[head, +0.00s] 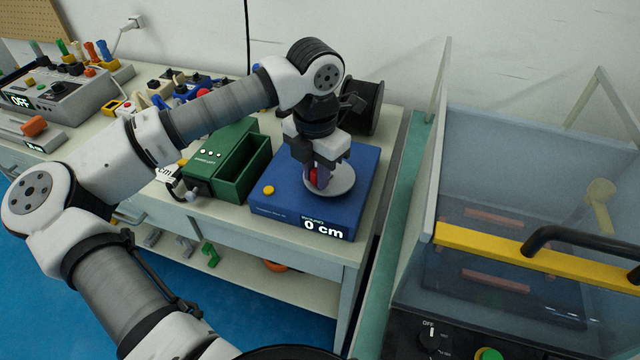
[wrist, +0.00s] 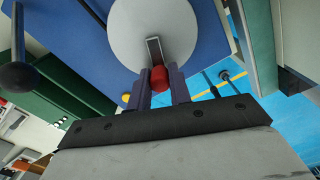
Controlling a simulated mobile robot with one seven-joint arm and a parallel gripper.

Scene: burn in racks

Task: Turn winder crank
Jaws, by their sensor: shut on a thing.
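The winder (head: 310,215) is a blue box on the bench with a display reading "0 cm" and a yellow button (head: 268,190) on its top. A pale round disc (head: 343,183) sits on top of it; the disc (wrist: 150,22) also shows in the wrist view. The crank's red knob (wrist: 159,79) stands at the end of a short metal arm (wrist: 154,50) on the disc. My gripper (wrist: 160,90) is shut on the red knob, with a purple finger on each side. In the head view my gripper (head: 318,176) points down over the disc and partly hides the knob.
A green open box (head: 243,170) stands just left of the winder. A black spool (head: 366,108) stands behind it. Right of the bench is a clear-walled enclosure with a yellow bar (head: 480,247) and black handle. Controllers and cables crowd the bench's left.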

